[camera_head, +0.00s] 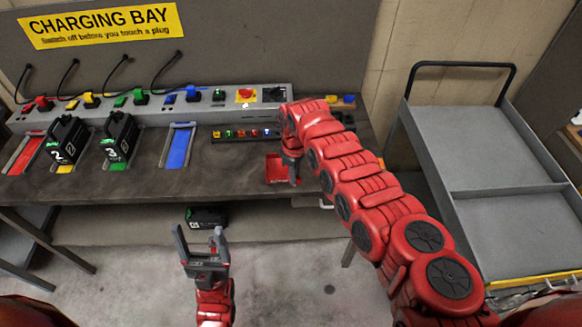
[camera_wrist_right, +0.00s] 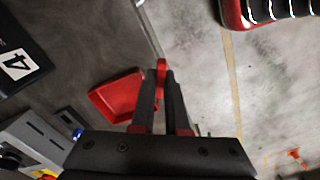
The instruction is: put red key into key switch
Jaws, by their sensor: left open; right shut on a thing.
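In the right wrist view, my right gripper (camera_wrist_right: 162,82) is shut on the red key (camera_wrist_right: 161,66), whose red end shows between the fingertips. In the head view, my right gripper (camera_head: 294,180) points down over the red tray (camera_head: 274,168) at the bench's right part; I cannot make out the key there. The tray also shows in the wrist view (camera_wrist_right: 112,98), beside the fingers. The black unit (camera_head: 273,94) at the panel's right end looks like the key switch; its slot is too small to see. My left gripper (camera_head: 202,245) is open and empty, in front of the bench.
A red button on yellow (camera_head: 245,95) sits left of the black unit. A strip of small coloured lights (camera_head: 242,133) lies below the panel. Black batteries (camera_head: 118,138) stand at left. A grey cart (camera_head: 490,160) is at right. Bare bench top (camera_head: 225,175) lies left of the tray.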

